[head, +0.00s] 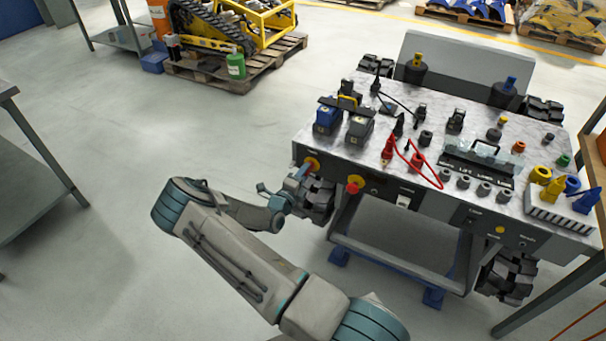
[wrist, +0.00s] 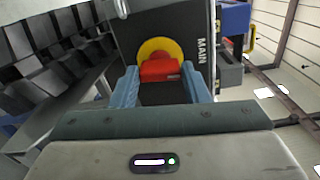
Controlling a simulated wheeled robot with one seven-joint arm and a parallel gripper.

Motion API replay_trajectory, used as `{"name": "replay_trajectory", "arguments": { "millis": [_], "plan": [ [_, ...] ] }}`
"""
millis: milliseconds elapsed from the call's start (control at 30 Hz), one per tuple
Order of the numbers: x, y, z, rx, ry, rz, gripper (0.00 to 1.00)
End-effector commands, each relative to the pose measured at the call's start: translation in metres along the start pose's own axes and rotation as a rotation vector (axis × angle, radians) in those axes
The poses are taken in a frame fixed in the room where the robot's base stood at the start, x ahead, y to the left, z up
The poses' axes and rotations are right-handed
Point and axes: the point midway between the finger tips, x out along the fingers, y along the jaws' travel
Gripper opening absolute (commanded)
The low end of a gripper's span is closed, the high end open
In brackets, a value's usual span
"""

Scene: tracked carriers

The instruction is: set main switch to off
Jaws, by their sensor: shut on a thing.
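The main switch is a red handle (wrist: 160,70) on a round yellow plate (wrist: 152,47), beside the label MAIN in the wrist view. The handle lies roughly across that picture, between the two blue fingers of my gripper (wrist: 161,76), which is shut on it. In the head view my gripper (head: 303,172) reaches the left end of the carrier's front panel, where the yellow plate (head: 313,162) shows. The red handle is hidden there by my gripper. Any on or off marks are not legible.
A red knob on a yellow base (head: 354,184) sits just right of the switch on the panel. Blue and grey battery-like blocks (head: 328,118) stand above on the carrier top (head: 470,130). Black tracks (head: 318,198) lie close below my gripper.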

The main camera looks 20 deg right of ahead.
Motion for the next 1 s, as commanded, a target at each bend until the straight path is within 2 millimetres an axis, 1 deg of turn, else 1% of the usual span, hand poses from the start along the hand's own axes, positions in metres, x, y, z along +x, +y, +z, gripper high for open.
{"name": "replay_trajectory", "arguments": {
  "millis": [300,800,833,867,900,1000],
  "plan": [
    [-0.0005,0.0004,0.0014,-0.108,-0.003,0.0,0.19],
    [-0.0006,0.0007,0.0015,-0.125,-0.003,0.0,0.19],
    [-0.0006,0.0007,0.0015,-0.125,-0.003,0.0,0.45],
    [-0.0006,0.0007,0.0015,-0.125,-0.003,0.0,0.53],
    [-0.0006,0.0007,0.0015,-0.125,-0.003,0.0,0.64],
    [-0.0004,0.0007,0.0011,-0.125,-0.002,0.0,0.64]
  ]
}}
